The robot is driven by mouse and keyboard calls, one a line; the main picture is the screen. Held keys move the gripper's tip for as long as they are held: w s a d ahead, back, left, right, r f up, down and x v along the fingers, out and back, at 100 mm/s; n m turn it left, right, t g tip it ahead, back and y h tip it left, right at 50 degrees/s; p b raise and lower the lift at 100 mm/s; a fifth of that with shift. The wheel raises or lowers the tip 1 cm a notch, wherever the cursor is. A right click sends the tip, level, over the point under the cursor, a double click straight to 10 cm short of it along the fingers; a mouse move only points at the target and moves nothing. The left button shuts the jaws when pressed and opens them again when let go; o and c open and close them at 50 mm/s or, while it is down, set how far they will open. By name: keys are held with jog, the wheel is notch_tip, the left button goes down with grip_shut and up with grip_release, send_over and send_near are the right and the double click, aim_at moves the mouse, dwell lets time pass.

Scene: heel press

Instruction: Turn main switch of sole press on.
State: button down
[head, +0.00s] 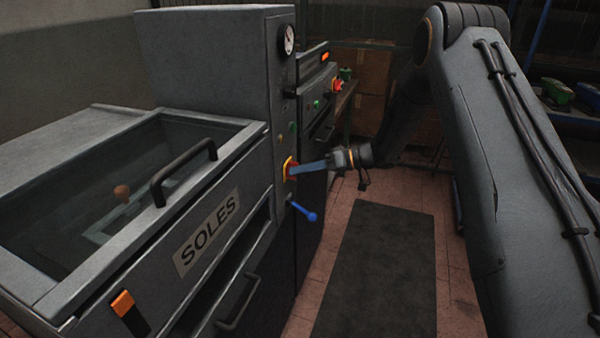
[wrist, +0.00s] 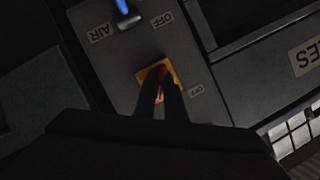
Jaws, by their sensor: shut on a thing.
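The sole press (head: 160,225) stands at the left in the head view, with a "SOLES" label (head: 207,232) on its front. Its main switch (head: 289,168) is a red knob on a yellow plate on the press's end panel. In the wrist view the yellow plate (wrist: 176,72) shows with an "OFF" label beside it, and the red knob (wrist: 160,82) is mostly hidden by my fingers. My gripper (head: 298,169) reaches in from the right and is shut on the red knob. The knob's exact angle is hard to tell.
A blue lever (head: 304,212) sticks out below the switch; it shows beside an "AIR" label in the wrist view (wrist: 124,10). A second machine (head: 318,95) with its own red switch (head: 338,85) stands behind. A dark mat (head: 380,270) lies on the open floor.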

jog(key=shift+m+g+y+b, duration=0.4)
jog(key=shift+m, duration=0.4)
jog(key=c, duration=1.8)
grip_release()
jog(key=b+v, duration=0.2)
jog(key=v, duration=0.6)
jog(key=shift+w, duration=0.1)
